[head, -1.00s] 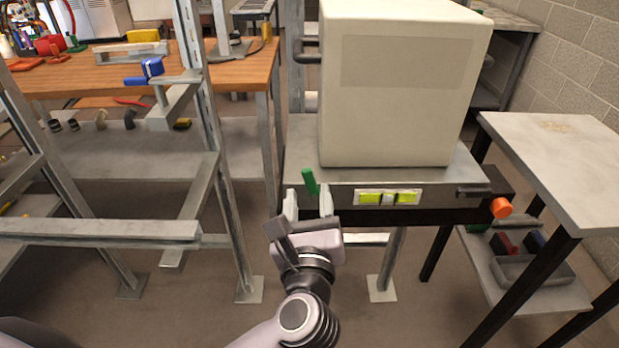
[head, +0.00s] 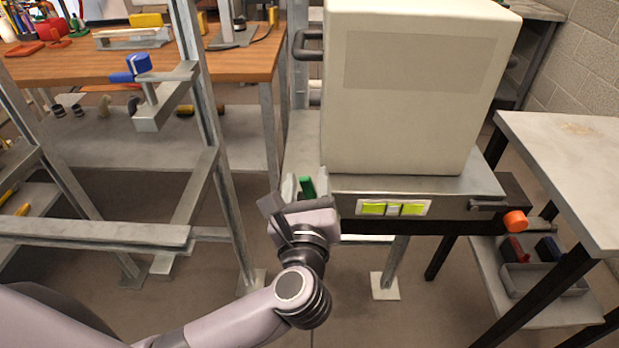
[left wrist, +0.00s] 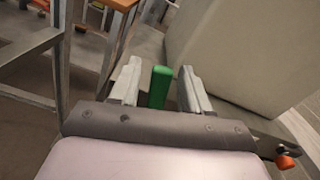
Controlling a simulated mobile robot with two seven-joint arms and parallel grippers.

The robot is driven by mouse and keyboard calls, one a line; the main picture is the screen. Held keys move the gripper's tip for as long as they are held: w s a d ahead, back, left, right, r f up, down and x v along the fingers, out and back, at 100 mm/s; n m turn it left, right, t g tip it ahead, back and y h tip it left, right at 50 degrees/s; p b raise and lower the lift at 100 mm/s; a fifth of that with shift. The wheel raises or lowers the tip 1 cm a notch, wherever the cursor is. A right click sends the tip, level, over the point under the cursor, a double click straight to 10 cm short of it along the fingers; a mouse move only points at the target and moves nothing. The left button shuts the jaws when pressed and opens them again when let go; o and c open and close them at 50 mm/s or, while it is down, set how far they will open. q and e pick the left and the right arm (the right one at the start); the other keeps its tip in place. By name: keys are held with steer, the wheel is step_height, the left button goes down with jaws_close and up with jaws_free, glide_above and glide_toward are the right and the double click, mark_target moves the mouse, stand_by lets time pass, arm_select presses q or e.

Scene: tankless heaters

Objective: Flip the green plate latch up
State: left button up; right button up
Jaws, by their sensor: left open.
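The green latch (head: 307,187) stands up at the left front corner of the grey metal stand under the big cream box. In the head view only its upper part shows above my left gripper (head: 305,184). In the left wrist view the green latch (left wrist: 159,87) stands upright between the two fingers of my left gripper (left wrist: 158,82). The fingers are open, with a gap on each side of the latch. The latch's lower end is hidden behind the gripper body. My right gripper is not in view.
The cream box (head: 415,90) sits on the stand (head: 345,182). The stand's front has a yellow-green label (head: 393,208) and an orange knob (head: 515,220). A metal frame with a blue-handled piece (head: 138,64) is at left. A grey-topped table (head: 565,160) is at right.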

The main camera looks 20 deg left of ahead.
arm_select(q)
jaws_close()
steer(key=shift+d+r+m+p, duration=0.25)
steer(key=shift+m+p, duration=0.35)
steer(key=shift+p, duration=0.15)
steer(key=shift+w+d+m+p, duration=0.1)
steer(key=shift+d+m+p, duration=0.15)
steer(key=shift+m+p, duration=0.35)
steer(key=shift+d+f+m, duration=0.1)
steer(key=shift+m, duration=0.3)
jaws_free()
